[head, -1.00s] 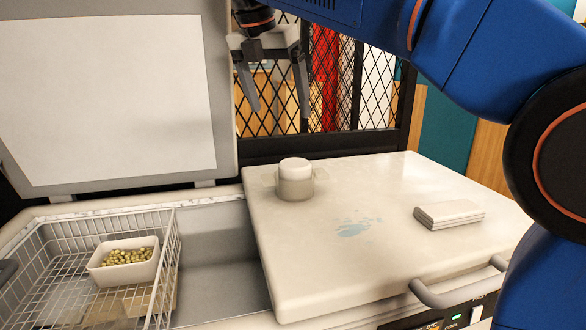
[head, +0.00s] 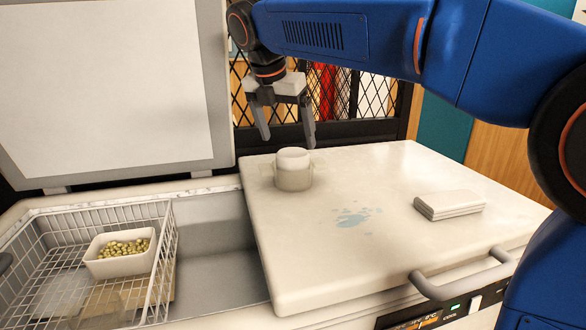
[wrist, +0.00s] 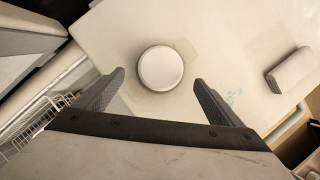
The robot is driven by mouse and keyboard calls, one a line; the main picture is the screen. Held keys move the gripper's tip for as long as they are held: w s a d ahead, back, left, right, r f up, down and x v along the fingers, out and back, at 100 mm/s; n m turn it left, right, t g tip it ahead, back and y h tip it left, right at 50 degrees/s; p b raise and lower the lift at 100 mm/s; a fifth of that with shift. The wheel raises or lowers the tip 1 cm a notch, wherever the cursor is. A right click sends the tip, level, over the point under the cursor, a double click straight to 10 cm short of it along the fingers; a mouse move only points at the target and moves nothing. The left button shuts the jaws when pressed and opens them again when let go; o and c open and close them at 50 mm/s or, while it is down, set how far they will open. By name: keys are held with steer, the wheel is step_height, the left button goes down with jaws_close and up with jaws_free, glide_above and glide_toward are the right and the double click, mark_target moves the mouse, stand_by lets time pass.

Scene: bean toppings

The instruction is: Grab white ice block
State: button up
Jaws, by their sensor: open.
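The white ice block (head: 292,160) is a round, short cylinder. It sits in a translucent holder (head: 293,180) with small side tabs, on the left back part of the white freezer lid. In the wrist view the ice block (wrist: 160,68) shows as a round white top, ahead of and between the fingers. My gripper (head: 288,143) is open and empty, pointing down, just above and slightly behind the ice block in the head view. Its fingers also show in the wrist view (wrist: 158,80), apart from the block.
A folded whitish cloth-like block (head: 449,205) lies on the lid (head: 400,260) at right. A bluish wet patch (head: 354,217) marks the lid's middle. At left, a wire basket (head: 165,250) holds a white bowl of beans (head: 122,255). A raised lid (head: 100,90) stands behind it.

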mark_target(293, 152)
steer(key=shift+d+x, duration=0.2)
steer(key=shift+x, duration=2.5)
steer(key=shift+w+r, duration=0.1)
steer(key=c, duration=1.8)
steer(key=shift+c, duration=1.2)
steer(key=shift+r, duration=0.15)
